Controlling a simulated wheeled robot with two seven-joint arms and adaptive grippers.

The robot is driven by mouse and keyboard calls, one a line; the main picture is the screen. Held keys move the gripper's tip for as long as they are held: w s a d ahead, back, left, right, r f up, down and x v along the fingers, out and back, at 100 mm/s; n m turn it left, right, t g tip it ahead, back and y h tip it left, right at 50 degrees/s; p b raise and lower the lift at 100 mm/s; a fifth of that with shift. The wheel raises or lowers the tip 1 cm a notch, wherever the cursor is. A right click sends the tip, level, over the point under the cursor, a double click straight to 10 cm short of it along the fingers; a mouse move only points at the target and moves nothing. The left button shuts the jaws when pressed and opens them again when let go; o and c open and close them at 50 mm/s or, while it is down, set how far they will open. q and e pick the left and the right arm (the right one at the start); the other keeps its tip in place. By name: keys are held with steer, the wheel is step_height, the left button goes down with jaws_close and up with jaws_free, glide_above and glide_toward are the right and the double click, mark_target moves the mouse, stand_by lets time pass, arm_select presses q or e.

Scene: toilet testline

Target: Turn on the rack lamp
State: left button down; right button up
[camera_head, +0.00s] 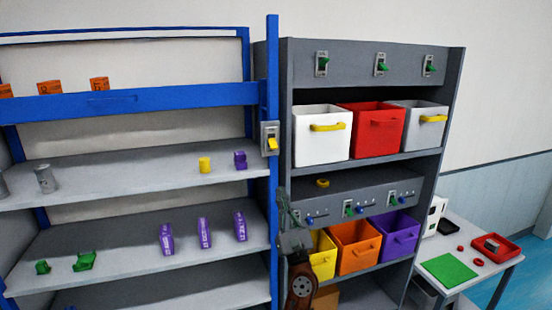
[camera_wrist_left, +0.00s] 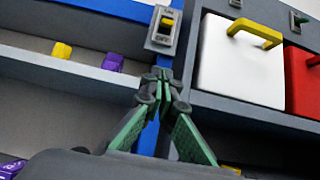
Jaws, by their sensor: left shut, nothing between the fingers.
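A grey switch plate (camera_head: 270,131) with a yellow lever is fixed to the blue upright post between the two shelving units. The same switch plate (camera_wrist_left: 155,42) shows near the top of the left wrist view, with its yellow lever (camera_wrist_left: 168,20) and the word OFF below the lever. My left gripper (camera_head: 283,193) is below the switch, pointing up. In the left wrist view its green-padded fingers (camera_wrist_left: 163,75) meet at the tips, empty, just below the plate and apart from it in the picture. The exact depth gap is unclear. The lamp itself cannot be identified. My right gripper is out of view.
The blue shelf rack (camera_head: 130,103) on the left holds small boxes and parts. The grey cabinet (camera_head: 340,77) on the right has green-levered switches on top and white (camera_head: 320,145), red and grey bins. A table (camera_head: 455,243) with a red tray stands at the far right.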

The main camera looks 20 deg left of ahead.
mark_target(273, 145)
arm_select(q)
steer(key=p+x, duration=0.3)
steer(key=x, duration=0.6)
steer(key=shift+r, duration=0.3)
steer(key=r+p, duration=0.1)
steer(key=r, duration=0.1)
steer(key=s+r+p, duration=0.1)
steer(key=shift+d+r+p, duration=0.25)
steer(key=shift+d+p, duration=0.05)
steer(key=shift+d, duration=0.1)
